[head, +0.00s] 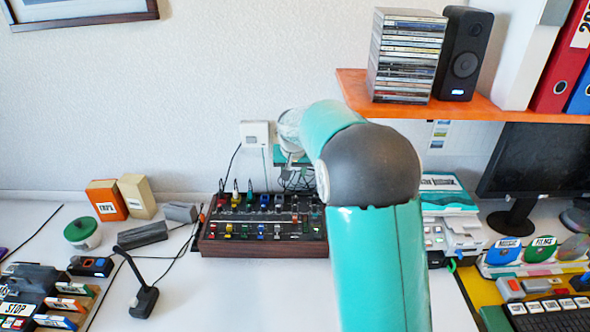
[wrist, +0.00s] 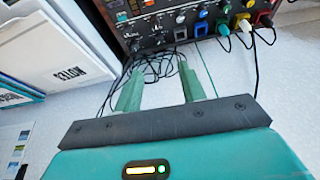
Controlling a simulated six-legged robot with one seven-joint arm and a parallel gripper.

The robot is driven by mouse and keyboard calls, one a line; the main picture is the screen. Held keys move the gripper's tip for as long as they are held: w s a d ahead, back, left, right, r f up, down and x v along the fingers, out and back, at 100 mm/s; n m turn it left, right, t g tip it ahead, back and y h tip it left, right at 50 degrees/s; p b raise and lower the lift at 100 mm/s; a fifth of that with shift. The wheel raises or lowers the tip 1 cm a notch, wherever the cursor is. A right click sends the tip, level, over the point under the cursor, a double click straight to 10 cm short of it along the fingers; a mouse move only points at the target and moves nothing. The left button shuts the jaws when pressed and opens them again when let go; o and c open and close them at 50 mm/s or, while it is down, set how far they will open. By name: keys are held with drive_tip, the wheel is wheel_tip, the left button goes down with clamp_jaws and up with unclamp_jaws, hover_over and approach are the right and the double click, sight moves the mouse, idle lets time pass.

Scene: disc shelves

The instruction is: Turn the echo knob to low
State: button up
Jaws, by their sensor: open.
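A dark mixer-like panel with a wooden case (head: 264,249) stands on the white desk in the head view, with rows of coloured knobs and sliders. The panel (wrist: 165,32) also shows along the top of the wrist view, with small dark knobs, coloured jacks and plugged cables. Its labels are too small to read, so I cannot tell which knob is echo. My gripper (wrist: 160,67) is open, with two green fingers apart and nothing between them. Its fingertips appear short of the panel. In the head view my arm hides part of the gripper and the panel's right end.
An orange shelf (head: 480,108) at the right carries a stack of disc cases (head: 408,55) and a black speaker (head: 462,55). A desk microphone (head: 143,296) stands left of the panel. Black cables (wrist: 150,72) lie near my fingers. The desk in front of the panel is clear.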

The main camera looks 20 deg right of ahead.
drive_tip(key=s+a+r+n, duration=0.1)
drive_tip(key=s+a+r, duration=0.2)
drive_tip(key=s+r, duration=0.5)
drive_tip(key=shift+s, duration=1.25)
drive_tip(key=m, duration=0.1)
approach(295, 197)
drive_tip(key=x, duration=0.8)
drive_tip(key=shift+w+f, duration=0.15)
drive_tip(key=shift+f, duration=0.05)
clamp_jaws()
